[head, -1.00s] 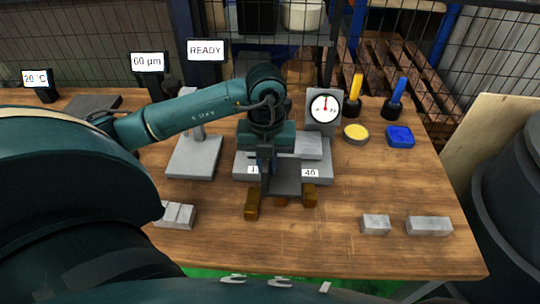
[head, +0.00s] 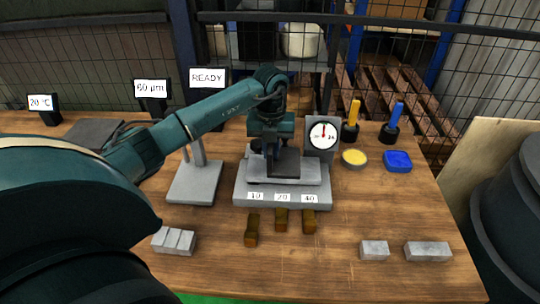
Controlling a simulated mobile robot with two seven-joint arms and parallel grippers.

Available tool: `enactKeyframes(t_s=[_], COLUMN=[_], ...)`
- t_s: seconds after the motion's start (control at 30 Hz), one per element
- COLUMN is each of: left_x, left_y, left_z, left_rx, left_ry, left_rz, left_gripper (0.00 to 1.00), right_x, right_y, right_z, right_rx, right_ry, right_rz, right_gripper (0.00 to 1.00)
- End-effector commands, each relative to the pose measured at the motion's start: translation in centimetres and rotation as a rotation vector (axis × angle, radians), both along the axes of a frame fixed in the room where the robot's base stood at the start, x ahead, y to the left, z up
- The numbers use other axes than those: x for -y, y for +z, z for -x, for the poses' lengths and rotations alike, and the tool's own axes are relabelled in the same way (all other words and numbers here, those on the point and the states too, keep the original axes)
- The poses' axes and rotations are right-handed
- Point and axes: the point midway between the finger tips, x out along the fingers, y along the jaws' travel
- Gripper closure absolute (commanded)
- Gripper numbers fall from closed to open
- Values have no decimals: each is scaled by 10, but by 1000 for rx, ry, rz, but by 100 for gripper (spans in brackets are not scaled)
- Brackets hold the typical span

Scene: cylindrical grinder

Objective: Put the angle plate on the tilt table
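The dark grey angle plate (head: 287,167) is over the top of the tilt table, its flat foot toward the front and its upright face under my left gripper. My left gripper (head: 269,147) points down and appears shut on the upright; the fingertips are largely hidden. The tilt table (head: 240,191) is a light grey block with a raised top plate, labels 10, 20 and 40 on its front, and a dial at its back right. I cannot tell whether the angle plate touches the top. My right gripper is not in view.
Grey blocks lie front left (head: 174,241) and front right (head: 428,251). A yellow tin (head: 354,158) and a blue box (head: 397,161) are at right. The front middle is clear.

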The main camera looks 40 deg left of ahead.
Motion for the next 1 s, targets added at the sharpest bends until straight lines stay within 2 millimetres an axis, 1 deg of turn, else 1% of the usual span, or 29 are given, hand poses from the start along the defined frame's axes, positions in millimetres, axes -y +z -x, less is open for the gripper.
enactKeyframes(t_s=[0.03, 0.07, 0.13, 0.23, 0.63, 0.67, 0.7, 0.9, 1.0], left_x=[-2, -4, -3, -4, -4, -4, -4, -4, -4], left_y=[5, 5, -3, -10, -14, -18, -17, -17, -17], left_z=[-6, -9, -7, -7, -8, -5, -5, -5, -5], left_rx=[8, 7, 4, 5, 7, -2, -2, -2, -2], left_ry=[2, 1, -1, -1, -1, -1, -1, -1, -1], left_rz=[3, 2, 2, 3, 2, -1, -1, -1, -1], left_gripper=[100, 100, 100, 100, 100, 86, 82, 66, 66], right_x=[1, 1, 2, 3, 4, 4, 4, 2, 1], right_y=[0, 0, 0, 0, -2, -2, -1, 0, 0], right_z=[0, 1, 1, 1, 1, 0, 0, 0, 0], right_rx=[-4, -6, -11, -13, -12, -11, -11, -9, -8], right_ry=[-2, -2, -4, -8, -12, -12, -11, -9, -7], right_rz=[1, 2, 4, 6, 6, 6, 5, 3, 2], right_gripper=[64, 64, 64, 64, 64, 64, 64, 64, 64])
